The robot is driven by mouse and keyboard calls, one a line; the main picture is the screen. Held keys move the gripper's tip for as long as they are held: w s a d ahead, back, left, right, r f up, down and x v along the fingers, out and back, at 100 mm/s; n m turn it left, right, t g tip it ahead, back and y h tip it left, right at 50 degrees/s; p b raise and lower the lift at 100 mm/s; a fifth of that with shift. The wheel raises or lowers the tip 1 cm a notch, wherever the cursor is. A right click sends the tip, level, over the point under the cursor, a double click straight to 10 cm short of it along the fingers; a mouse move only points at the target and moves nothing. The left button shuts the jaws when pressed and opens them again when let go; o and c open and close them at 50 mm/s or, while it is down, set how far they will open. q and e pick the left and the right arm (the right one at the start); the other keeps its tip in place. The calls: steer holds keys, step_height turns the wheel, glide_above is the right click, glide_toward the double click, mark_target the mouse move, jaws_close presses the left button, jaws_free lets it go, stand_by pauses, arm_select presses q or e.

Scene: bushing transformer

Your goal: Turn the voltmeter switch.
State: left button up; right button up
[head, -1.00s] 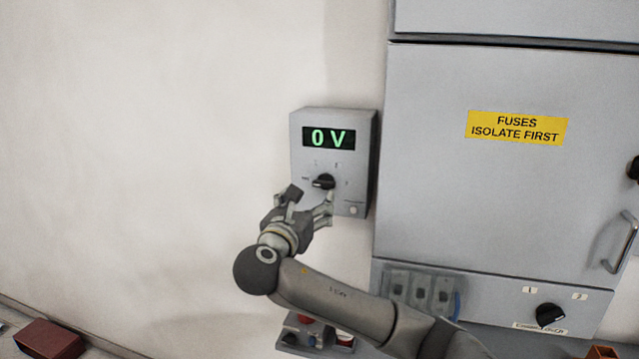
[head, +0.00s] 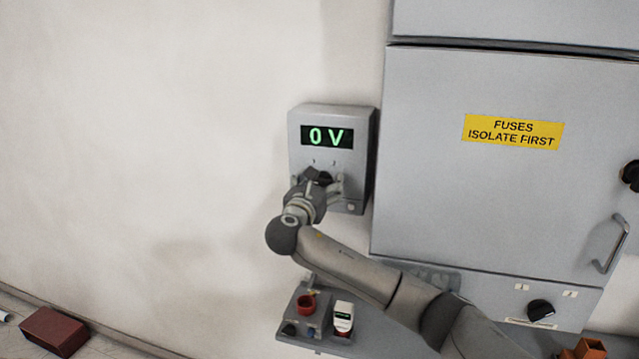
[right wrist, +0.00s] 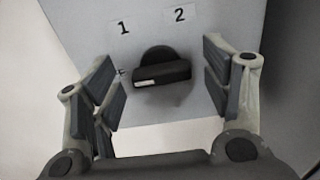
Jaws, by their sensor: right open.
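The voltmeter (head: 297,134) is a grey box on the wall, and its green display reads 0 V. Its black switch knob (right wrist: 162,70) shows in the right wrist view, below the labels 1 and 2, with its bar roughly level. In the head view the knob (head: 325,177) is partly hidden by my right gripper (head: 323,182). In the right wrist view my right gripper (right wrist: 160,85) is open, with one finger on each side of the knob and a gap to it on both sides. My left gripper is not in view.
A grey cabinet (head: 480,200) with a yellow fuse label stands to the right. A dark red block (head: 54,331) lies at lower left.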

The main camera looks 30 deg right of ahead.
steer(key=c, duration=1)
